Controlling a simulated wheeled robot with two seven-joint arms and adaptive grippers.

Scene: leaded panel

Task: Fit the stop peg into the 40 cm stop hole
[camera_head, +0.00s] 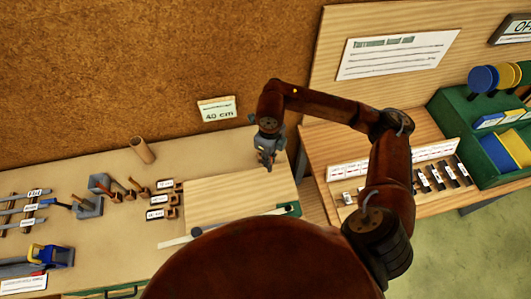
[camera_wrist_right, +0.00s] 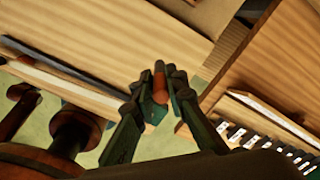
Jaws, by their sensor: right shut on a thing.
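My right gripper (camera_head: 267,163) hangs over the far right part of the pale wooden board (camera_head: 230,200) on the bench. In the right wrist view, the right gripper (camera_wrist_right: 158,98) is shut on a small orange-brown stop peg (camera_wrist_right: 160,92), whose end points out past the fingertips. In the head view the gripper hides the peg. A "40 cm" sign (camera_head: 217,112) stands at the back of the bench, left of the gripper. I cannot make out the stop hole in either view, nor whether the peg touches the board. My left gripper is not in view.
A blue tool (camera_head: 50,256) is further left. A labelled rack (camera_head: 430,175) and a green bin (camera_head: 495,140) are on the right table. A gap separates the tables.

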